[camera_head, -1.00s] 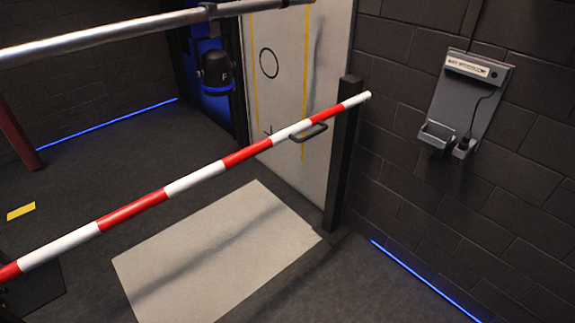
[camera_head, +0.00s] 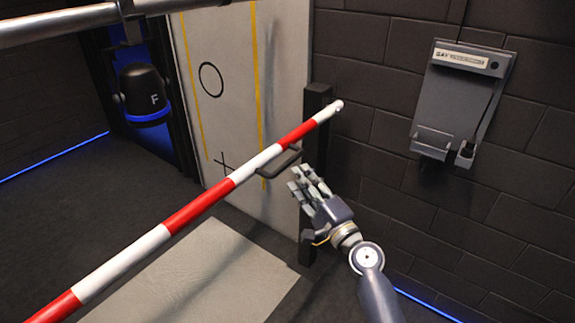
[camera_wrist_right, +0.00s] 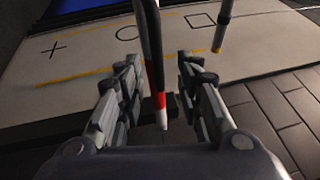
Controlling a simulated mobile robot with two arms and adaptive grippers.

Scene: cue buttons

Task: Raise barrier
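The barrier (camera_head: 197,207) is a red-and-white striped pole slanting across the head view from lower left to upper right. Its far end lies at a dark post (camera_head: 316,105). A dark handle (camera_head: 284,162) sticks out from the pole near that end. My right gripper (camera_head: 301,181) is open and empty, just below and right of the handle, with a gap in the picture. In the right wrist view, the barrier (camera_wrist_right: 152,48) shows between the spread fingers of the gripper (camera_wrist_right: 159,64), beyond them. My left gripper is not in view.
A grey wall unit (camera_head: 455,105) with a cable hangs on the dark brick wall at right. A pale panel (camera_head: 225,105) with black marks stands behind the barrier. A metal bar (camera_head: 60,24) crosses the top left. A pale mat (camera_head: 205,275) lies on the floor.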

